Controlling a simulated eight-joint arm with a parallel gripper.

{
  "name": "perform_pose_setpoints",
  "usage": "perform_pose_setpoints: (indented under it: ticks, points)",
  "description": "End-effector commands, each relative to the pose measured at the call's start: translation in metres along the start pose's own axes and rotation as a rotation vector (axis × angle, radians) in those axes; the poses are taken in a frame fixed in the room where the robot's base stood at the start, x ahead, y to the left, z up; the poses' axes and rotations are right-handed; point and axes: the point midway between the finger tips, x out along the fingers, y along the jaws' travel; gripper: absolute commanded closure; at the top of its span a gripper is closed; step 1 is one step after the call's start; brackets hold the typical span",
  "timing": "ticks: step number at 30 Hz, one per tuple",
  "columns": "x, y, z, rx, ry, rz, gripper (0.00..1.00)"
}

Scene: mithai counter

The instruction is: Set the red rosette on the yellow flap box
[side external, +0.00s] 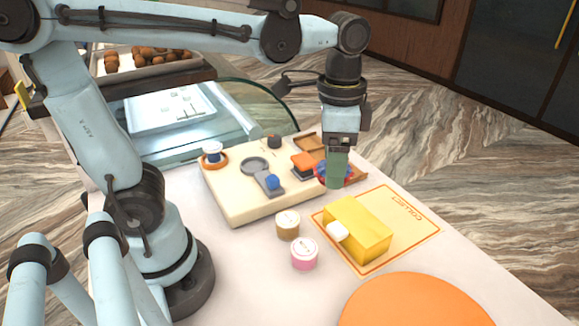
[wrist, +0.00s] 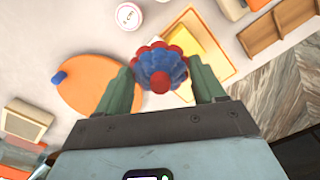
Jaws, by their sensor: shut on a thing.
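My gripper (side external: 337,170) has green fingers and hangs above the counter, behind the yellow box in the side view. It is shut on the rosette, whose red and blue edge (side external: 320,172) shows beside the fingers. In the wrist view the rosette (wrist: 160,68), with red and blue petals and a red centre, sits between the two fingertips (wrist: 162,85). The yellow flap box (side external: 360,228) lies on an orange-outlined "COLLECT" mat (side external: 408,214), with a white piece at its near left end. The box (wrist: 190,40) is partly hidden behind the rosette in the wrist view.
A cream board (side external: 232,205) with several small items stands left of the gripper. A tan tub (side external: 288,225) and a pink tub (side external: 304,254) stand left of the box. An orange round mat (side external: 412,303) lies in front. A glass case (side external: 250,105) is behind.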

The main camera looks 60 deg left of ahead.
Motion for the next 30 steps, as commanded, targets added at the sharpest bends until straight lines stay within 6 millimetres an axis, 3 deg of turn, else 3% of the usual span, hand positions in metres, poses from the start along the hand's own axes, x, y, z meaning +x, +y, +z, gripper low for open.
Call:
perform_pose_setpoints:
  ticks: [1, 6, 14, 19, 30]
  points:
    - [-0.001, 0.016, -0.010, 0.034, 0.000, 0.000, 0.66]
    - [-0.003, 0.060, -0.030, 0.101, 0.001, 0.000, 0.66]
    - [-0.004, 0.095, -0.042, 0.149, 0.001, -0.001, 0.66]
    - [0.007, 0.080, -0.046, 0.147, 0.001, -0.001, 0.66]
    - [0.052, 0.005, -0.057, 0.146, 0.001, 0.000, 0.66]
